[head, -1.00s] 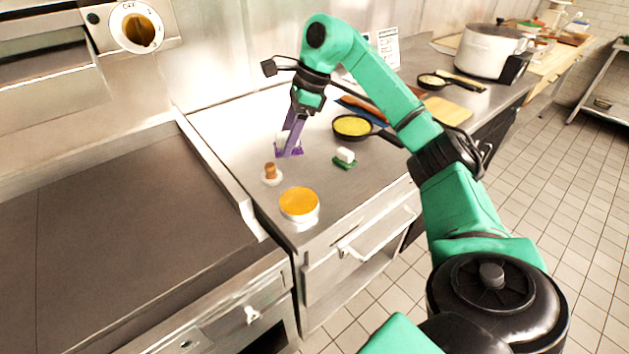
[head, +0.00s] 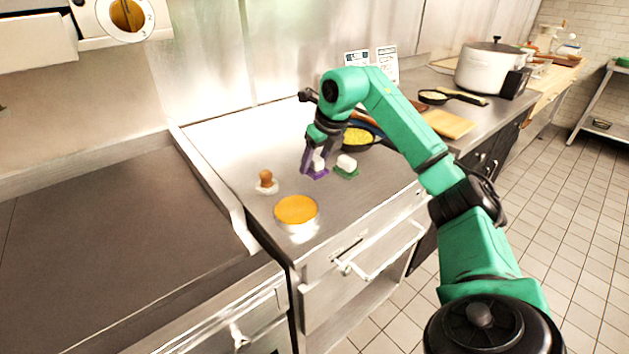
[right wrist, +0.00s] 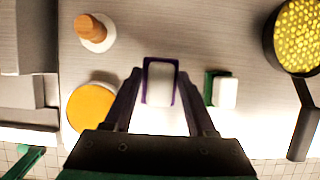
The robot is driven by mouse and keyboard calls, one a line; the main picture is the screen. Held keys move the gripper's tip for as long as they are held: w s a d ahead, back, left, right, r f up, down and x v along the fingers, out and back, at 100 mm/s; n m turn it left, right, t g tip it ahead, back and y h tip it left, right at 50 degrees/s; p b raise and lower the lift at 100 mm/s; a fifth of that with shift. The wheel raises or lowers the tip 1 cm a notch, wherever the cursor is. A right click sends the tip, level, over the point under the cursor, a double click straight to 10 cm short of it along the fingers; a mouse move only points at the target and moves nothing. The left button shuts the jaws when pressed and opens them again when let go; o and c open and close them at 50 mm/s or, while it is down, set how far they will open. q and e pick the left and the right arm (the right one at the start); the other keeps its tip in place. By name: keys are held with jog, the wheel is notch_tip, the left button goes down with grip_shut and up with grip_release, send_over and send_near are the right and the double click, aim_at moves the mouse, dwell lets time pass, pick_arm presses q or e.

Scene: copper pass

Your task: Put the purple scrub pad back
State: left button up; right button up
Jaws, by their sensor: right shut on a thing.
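The purple scrub pad (head: 317,174), with a white block on top, is between the fingers of my right gripper (head: 314,160). The gripper is shut on it. In the right wrist view the pad (right wrist: 160,82) sits between the two fingertips, with its purple rim around the white block. The pad is at or just above the steel counter; I cannot tell whether it touches. A green scrub pad (head: 346,171) with a white block lies on the counter close to its right, with a small gap seen in the wrist view (right wrist: 222,90). My left gripper is not in view.
A wooden-knobbed white round tool (head: 266,182) and an orange-topped round tin (head: 296,211) stand to the left. A black skillet with yellow contents (head: 358,137) is behind the green pad. A cutting board (head: 447,123) and a large pot (head: 490,68) are farther right.

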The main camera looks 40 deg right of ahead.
aim_at(314, 175)
jog(key=shift+f, duration=2)
jog(key=o, duration=1.2)
jog(key=shift+f, duration=0.1)
jog(key=v, duration=1.2)
jog(key=shift+a, duration=0.1)
